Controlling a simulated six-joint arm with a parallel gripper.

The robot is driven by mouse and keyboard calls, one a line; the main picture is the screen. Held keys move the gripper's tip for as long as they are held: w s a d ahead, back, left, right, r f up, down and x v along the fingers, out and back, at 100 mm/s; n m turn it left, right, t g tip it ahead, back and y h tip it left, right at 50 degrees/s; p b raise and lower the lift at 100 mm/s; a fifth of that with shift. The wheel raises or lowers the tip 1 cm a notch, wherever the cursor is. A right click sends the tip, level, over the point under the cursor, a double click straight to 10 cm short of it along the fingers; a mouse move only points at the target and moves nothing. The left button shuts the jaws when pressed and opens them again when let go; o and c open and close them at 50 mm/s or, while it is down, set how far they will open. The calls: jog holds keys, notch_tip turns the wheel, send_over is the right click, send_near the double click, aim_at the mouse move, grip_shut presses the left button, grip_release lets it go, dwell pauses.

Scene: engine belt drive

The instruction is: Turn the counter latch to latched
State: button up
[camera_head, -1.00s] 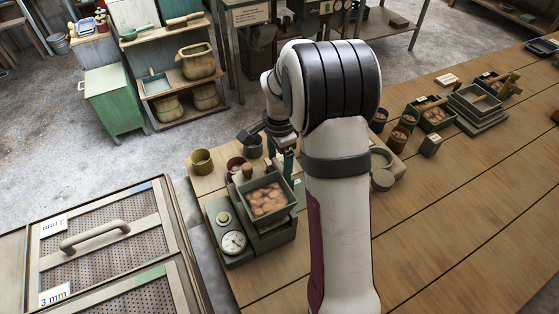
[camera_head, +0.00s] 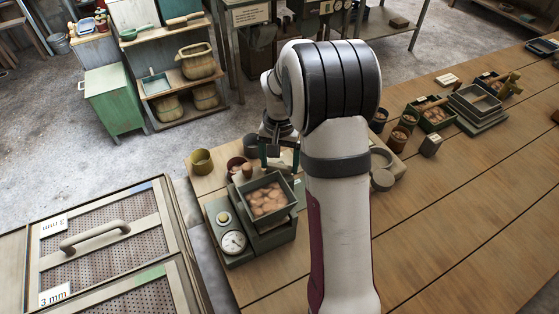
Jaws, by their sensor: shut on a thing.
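A green counter unit (camera_head: 262,238) with a round white dial (camera_head: 233,242) stands at the near left edge of the wooden bench. A tray (camera_head: 290,203) of brown lumps sits on it. My gripper (camera_head: 280,160) is just behind this tray, pointing down, with its two teal-tipped fingers spread left and right in the picture. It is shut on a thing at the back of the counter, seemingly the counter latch. The latch itself is mostly hidden by the fingers and my arm, and I cannot tell its angle.
A wooden-topped knob (camera_head: 247,171) rises close to the left of my gripper. An olive cup (camera_head: 202,161) and a dark red pot (camera_head: 236,165) stand beside it. Framed mesh screens (camera_head: 105,240) lie at the left.

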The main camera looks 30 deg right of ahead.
aim_at(279, 164)
jog(key=n, duration=0.2)
jog(key=shift+n, duration=0.4)
jog(key=shift+s+n, duration=0.15)
jog(key=shift+n, duration=0.65)
jog(key=o, duration=1.2)
jog(key=shift+c, duration=0.2)
jog(key=shift+a, duration=0.1)
jog(key=r, duration=0.4)
jog(key=shift+w, duration=0.3)
notch_tip(279, 164, up, 14)
jog(key=shift+d+r, duration=0.15)
jog(key=shift+d, duration=0.05)
